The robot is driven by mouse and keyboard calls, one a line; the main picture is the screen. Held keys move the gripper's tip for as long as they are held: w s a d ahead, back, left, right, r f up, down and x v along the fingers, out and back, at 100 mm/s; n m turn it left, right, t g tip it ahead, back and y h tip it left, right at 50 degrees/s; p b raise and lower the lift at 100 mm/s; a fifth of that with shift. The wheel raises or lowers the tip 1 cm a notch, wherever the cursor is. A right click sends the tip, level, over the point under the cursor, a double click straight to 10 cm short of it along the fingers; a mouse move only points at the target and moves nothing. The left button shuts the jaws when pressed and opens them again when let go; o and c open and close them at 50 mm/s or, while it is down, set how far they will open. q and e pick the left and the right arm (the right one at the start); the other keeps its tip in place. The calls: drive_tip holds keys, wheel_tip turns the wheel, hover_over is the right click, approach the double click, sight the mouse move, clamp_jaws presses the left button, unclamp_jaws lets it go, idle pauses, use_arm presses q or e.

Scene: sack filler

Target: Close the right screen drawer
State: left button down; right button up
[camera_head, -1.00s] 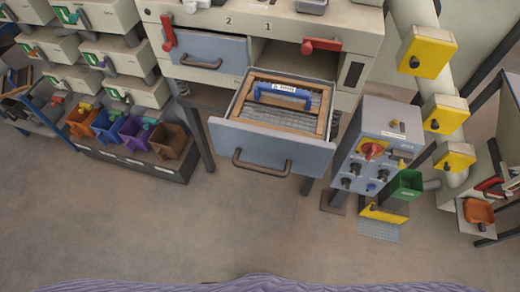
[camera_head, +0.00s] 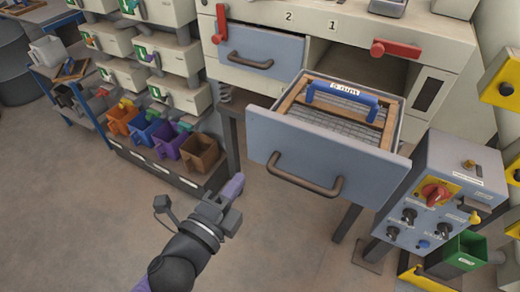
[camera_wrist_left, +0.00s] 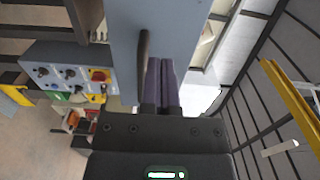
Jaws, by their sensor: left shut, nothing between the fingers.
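The right screen drawer (camera_head: 285,148) is pulled far out under label 1, with its blue-grey front and dark bar handle (camera_head: 308,176) facing me. Inside lies a wood-framed mesh screen (camera_head: 330,118) with a blue handle marked "5 mm". My left gripper (camera_head: 236,184) is shut and empty, low and left of the drawer front, apart from it. The left wrist view shows the closed purple fingers (camera_wrist_left: 163,62) in line with the blue-grey drawer front (camera_wrist_left: 185,25), beside the handle (camera_wrist_left: 143,58). My right gripper is not in view.
Red levers (camera_head: 396,49) sit beside the drawer openings. A control box (camera_head: 440,190) with a red knob stands close right of the drawer. Coloured bins (camera_head: 170,139) stand at left. The floor in front is clear.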

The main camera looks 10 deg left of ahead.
sight(266, 143)
use_arm(q)
drive_tip(key=x, duration=0.9)
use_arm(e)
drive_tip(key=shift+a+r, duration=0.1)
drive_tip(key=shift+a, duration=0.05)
